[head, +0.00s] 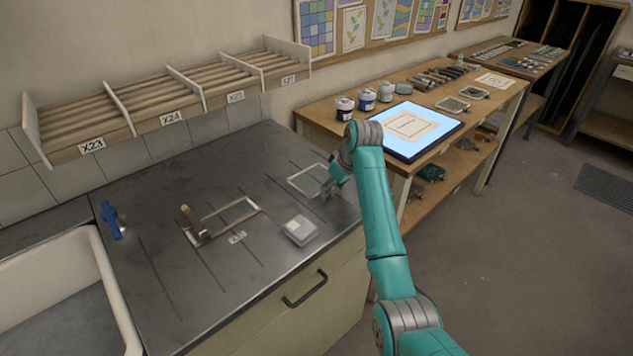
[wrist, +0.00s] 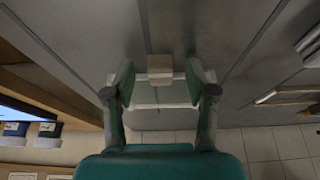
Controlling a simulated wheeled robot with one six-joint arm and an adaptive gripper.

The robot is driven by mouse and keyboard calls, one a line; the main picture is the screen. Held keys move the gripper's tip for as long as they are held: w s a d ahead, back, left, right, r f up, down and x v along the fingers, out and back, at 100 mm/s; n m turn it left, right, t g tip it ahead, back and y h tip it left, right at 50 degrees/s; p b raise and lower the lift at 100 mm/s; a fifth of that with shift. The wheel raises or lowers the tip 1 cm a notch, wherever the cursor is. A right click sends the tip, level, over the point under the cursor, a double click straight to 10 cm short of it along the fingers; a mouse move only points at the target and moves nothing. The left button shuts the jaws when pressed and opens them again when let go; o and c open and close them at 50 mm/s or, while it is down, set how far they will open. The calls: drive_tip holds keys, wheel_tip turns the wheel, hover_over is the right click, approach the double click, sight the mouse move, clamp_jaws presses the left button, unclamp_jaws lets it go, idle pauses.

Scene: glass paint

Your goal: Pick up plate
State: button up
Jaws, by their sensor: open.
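A clear glass plate with a pale edge (head: 306,180) lies flat on the dark counter, near its right end. My gripper (head: 329,190) is at the plate's right side in the head view, pointing down. In the wrist view my gripper (wrist: 159,80) is open, with one finger on each side of the plate (wrist: 150,98). A small beige block-like piece (wrist: 160,66) shows between the fingertips at the plate's edge. Nothing is visibly clamped. I cannot tell whether the fingers touch the plate, and my arm hides part of its right side.
On the counter (head: 165,270) are a wooden frame jig (head: 228,216), a pale square box (head: 300,230) and a blue tool (head: 111,220). A sink (head: 110,290) is at left. A slotted rack (head: 165,95) stands behind. A workbench with a lit panel (head: 400,145) and jars is at right.

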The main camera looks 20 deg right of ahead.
clamp_jaws()
idle(0.3)
